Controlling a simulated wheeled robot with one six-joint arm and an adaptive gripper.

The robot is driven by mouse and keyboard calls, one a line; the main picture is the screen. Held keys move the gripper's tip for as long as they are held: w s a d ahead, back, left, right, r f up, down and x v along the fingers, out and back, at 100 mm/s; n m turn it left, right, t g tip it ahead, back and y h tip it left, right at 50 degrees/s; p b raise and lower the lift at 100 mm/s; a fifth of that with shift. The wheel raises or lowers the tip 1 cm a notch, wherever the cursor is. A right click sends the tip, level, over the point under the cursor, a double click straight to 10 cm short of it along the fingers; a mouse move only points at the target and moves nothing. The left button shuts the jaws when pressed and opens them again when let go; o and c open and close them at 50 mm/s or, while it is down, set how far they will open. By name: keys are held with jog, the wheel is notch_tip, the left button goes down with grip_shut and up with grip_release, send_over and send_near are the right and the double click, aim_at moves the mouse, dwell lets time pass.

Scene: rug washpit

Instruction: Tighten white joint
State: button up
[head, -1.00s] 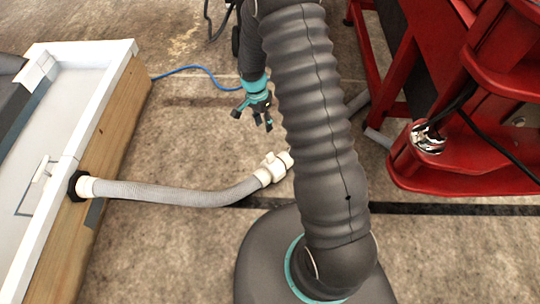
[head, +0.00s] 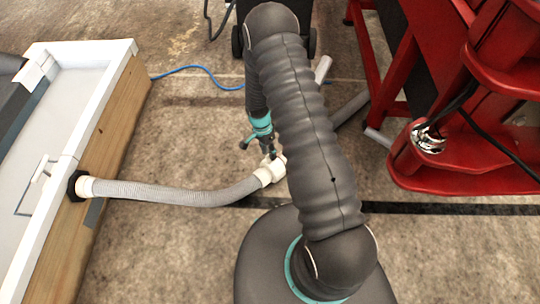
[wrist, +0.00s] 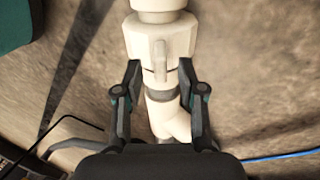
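The white joint (head: 269,171) is at the right end of a grey ribbed hose (head: 175,193), low over the floor. In the wrist view the white joint (wrist: 160,45) runs up the middle, with a raised tab on it and a grey band (wrist: 162,95) below. My gripper (head: 262,152) is just above the joint. In the wrist view my gripper (wrist: 158,75) is open, one finger on each side of the joint, with small gaps showing. I cannot tell whether either finger touches it. In the head view my arm partly hides the area right of the joint.
The hose's other end meets a black fitting (head: 77,186) on the wooden-sided, white-rimmed pit (head: 118,105). A red machine frame (head: 470,165) stands at right. A blue cable (head: 200,69) lies behind. A dark floor slot (head: 440,209) crosses right. The floor before the hose is clear.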

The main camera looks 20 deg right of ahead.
aim_at(271, 166)
jog(key=shift+x, duration=1.4)
grip_shut()
